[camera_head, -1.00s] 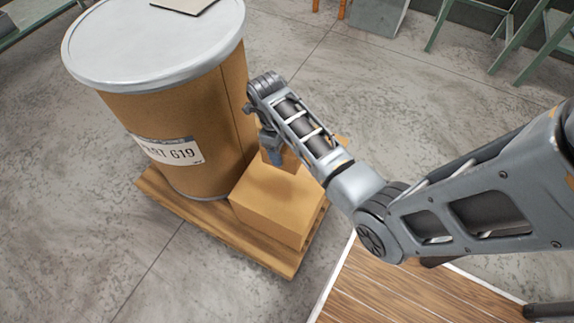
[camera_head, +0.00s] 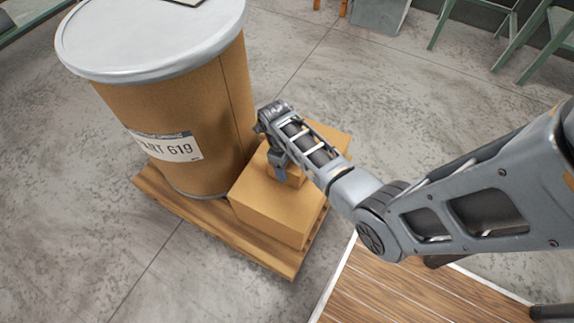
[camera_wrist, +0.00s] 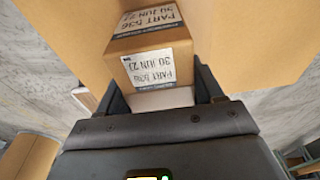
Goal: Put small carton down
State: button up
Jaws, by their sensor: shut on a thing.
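My gripper (camera_head: 279,165) is shut on a small carton (camera_head: 294,177), over the top of a larger carton (camera_head: 270,208) in the head view. In the wrist view the small carton (camera_wrist: 152,55) sits between the two fingers (camera_wrist: 162,90), with white labels reading PART 536 and 30 JUN 23. Brown cardboard (camera_wrist: 250,45) spreads behind it. My arm covers part of the small carton in the head view. I cannot tell whether its underside touches the larger carton.
A big brown drum (camera_head: 185,110) with a grey lid stands left of the cartons on a wooden pallet (camera_head: 215,230). More cardboard (camera_head: 333,136) shows behind my arm. Green-framed furniture (camera_head: 480,25) stands at the upper right. Grey floor in front of the pallet is clear.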

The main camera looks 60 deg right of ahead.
jog(key=shift+f, duration=0.1)
jog(key=o, duration=1.7)
jog(key=shift+c, duration=0.2)
